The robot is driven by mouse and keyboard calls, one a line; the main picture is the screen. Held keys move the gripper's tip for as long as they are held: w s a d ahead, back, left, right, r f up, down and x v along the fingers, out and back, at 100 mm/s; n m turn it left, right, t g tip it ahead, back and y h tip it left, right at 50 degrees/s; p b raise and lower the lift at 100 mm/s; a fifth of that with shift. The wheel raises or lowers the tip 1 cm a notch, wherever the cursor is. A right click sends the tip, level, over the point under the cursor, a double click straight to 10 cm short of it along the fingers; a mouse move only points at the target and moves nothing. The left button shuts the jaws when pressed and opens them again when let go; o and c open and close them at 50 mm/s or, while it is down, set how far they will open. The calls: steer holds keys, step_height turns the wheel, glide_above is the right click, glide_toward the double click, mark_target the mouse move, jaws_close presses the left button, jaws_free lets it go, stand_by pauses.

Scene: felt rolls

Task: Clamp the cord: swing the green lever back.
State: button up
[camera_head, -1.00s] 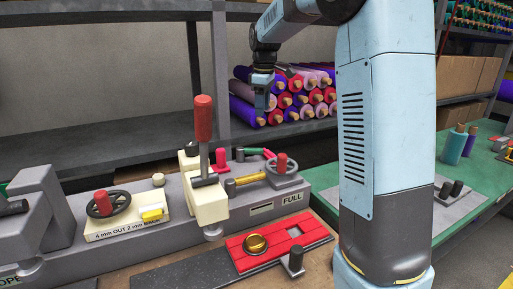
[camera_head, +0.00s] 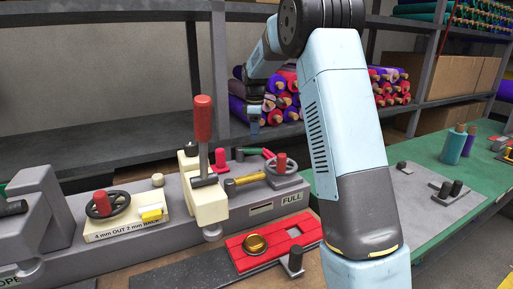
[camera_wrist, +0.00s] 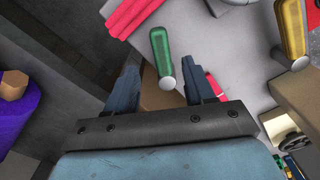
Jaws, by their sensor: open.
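The green lever (camera_head: 249,151) is a short green handle lying at the back of the grey bench machine in the head view. In the wrist view the green lever (camera_wrist: 160,50) points away from me, its grey rounded end between my fingertips in the picture. My gripper (camera_wrist: 162,75) is open and empty, with one finger on each side of that end. In the head view my gripper (camera_head: 253,112) hangs above and behind the lever, apart from it. I cannot make out the cord.
A yellow handle (camera_head: 246,179) lies close in front of the green lever. A tall red-topped lever (camera_head: 203,119) stands to the left. Felt rolls (camera_head: 280,95) fill the shelf behind my gripper.

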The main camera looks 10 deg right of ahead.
mark_target(255, 148)
step_height(255, 148, down, 7)
steer(key=shift+r, duration=0.1)
stand_by(0.4)
jaws_close()
stand_by(0.4)
steer(key=shift+r, duration=0.1)
